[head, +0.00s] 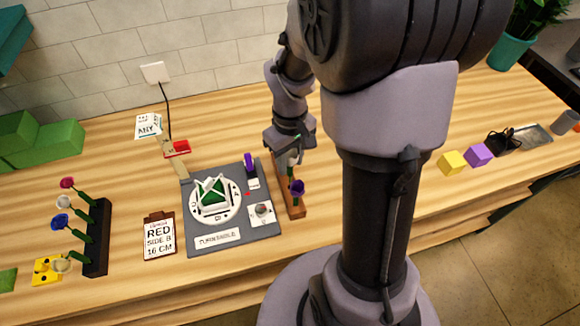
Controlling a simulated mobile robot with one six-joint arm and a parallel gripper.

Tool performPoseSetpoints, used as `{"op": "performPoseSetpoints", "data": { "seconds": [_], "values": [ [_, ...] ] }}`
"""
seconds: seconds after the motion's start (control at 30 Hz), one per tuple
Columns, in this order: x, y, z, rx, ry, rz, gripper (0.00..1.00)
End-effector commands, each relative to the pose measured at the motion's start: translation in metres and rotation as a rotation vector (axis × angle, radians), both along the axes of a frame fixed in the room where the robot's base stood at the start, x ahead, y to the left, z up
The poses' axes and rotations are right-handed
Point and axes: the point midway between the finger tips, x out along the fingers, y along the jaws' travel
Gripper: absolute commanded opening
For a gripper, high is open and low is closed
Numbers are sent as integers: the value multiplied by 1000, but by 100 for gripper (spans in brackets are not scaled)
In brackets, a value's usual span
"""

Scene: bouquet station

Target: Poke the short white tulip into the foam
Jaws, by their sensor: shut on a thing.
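The green foam block (209,191), with white bands across it, sits on the round white dial of the grey turntable board (205,243). My gripper (292,153) is right of the board, low over a narrow wooden rack (292,204). It is shut on a small whitish flower head (293,160), which looks like the short white tulip; its stem is mostly hidden, and I cannot tell whether it is still in the rack. A purple flower (297,188) stands just in front of it at the rack.
A black rack (97,238) at left holds several flowers. A card reading RED SIDE B 16 CM (159,236) lies left of the board. A purple upright piece (249,162) and a knob (263,209) rise from the board's right side. Yellow (450,163) and purple (478,154) cubes lie far right.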

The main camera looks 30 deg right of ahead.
Motion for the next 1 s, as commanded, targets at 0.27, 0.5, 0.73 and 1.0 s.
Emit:
{"op": "performPoseSetpoints", "data": {
  "seconds": [0.27, 0.5, 0.73, 1.0],
  "values": [
    [17, 25, 44, 28, -14, 5, 15],
    [59, 112, 52, 123, -40, 8, 15],
    [72, 154, 52, 168, -48, 2, 15],
    [73, 155, 42, 168, -48, 0, 15]
  ]
}}
